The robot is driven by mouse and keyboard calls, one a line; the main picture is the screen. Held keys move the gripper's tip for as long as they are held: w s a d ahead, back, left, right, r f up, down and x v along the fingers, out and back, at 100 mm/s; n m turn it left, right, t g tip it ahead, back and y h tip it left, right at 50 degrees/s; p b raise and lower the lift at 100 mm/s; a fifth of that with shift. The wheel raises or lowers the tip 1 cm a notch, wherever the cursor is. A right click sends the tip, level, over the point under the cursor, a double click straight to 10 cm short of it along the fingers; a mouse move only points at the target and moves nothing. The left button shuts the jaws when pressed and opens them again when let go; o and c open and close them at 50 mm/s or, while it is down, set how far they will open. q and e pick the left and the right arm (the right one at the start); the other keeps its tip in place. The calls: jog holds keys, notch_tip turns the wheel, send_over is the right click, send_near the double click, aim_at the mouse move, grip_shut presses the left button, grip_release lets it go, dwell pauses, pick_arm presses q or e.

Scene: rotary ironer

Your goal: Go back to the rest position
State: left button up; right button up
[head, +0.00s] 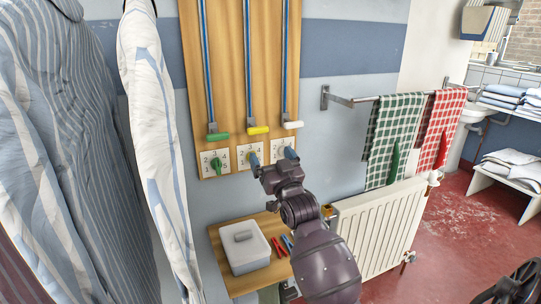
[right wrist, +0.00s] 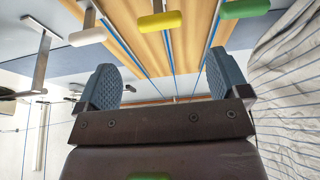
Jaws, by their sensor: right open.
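My right gripper (head: 272,160) is in front of the lower part of a wooden wall board (head: 230,70). Its two blue finger pads are spread apart with nothing seen between them; they also show wide apart in the right wrist view (right wrist: 164,80). My left gripper is not in view.
Handles in green (head: 218,137), yellow (head: 258,130) and white (head: 292,125) hang above the gripper. A small shelf (head: 235,285) with a grey box (head: 243,250) is below. A radiator (head: 380,225) and towel rail (head: 352,100) are right; striped garments (head: 70,150) hang left.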

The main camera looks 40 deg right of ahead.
dwell(0.4)
jog(key=s+a+f+n+g+y, duration=0.25)
jog(key=s+a+f, duration=0.2)
jog(key=f, duration=0.55)
jog(key=s+a+f+n+g+y, duration=0.1)
jog(key=s+a+f+g+y, duration=0.25)
jog(key=f, duration=0.65)
jog(key=s+a+f+g, duration=0.2)
jog(key=s+a+f, duration=0.1)
jog(key=s+f, duration=0.5)
jog(key=s+a+f+g+h, duration=0.1)
jog(key=s+a+f+g, duration=0.1)
jog(key=s+f, duration=0.7)
jog(key=s, duration=0.4)
jog(key=shift+s+a+g, duration=0.3)
jog(key=shift+s+a, duration=0.05)
jog(key=shift+a, duration=0.05)
